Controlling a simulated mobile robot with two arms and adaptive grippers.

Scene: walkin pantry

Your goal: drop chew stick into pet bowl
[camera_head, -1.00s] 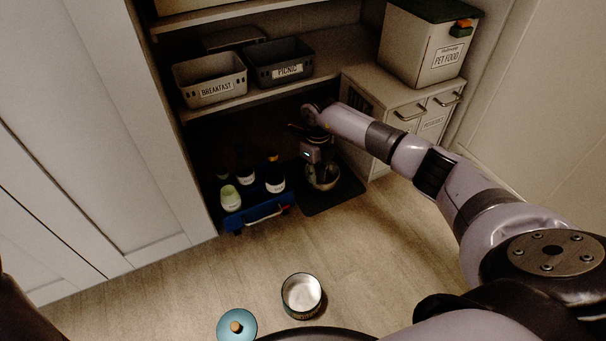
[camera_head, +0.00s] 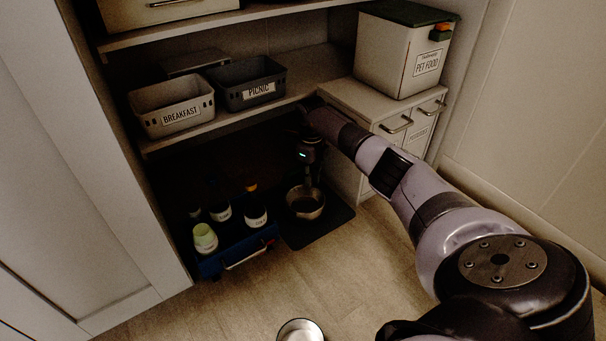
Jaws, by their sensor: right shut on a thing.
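The pet bowl (camera_head: 306,207), a round metallic bowl, stands on a dark mat (camera_head: 332,226) on the floor of the shelf recess. My right arm reaches in from the right, and my right gripper (camera_head: 309,180) points down directly above the bowl, close to its far rim. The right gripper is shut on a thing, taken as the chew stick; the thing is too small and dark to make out. I cannot tell whether the fingertips are within the rim. My left gripper is not in view.
A blue caddy (camera_head: 208,268) with bottles and a green-topped container (camera_head: 204,237) stands left of the mat. Shelf bins (camera_head: 172,112) are above. A drawer cabinet (camera_head: 384,122) is to the right. An open canister (camera_head: 300,331) stands on the otherwise clear floor.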

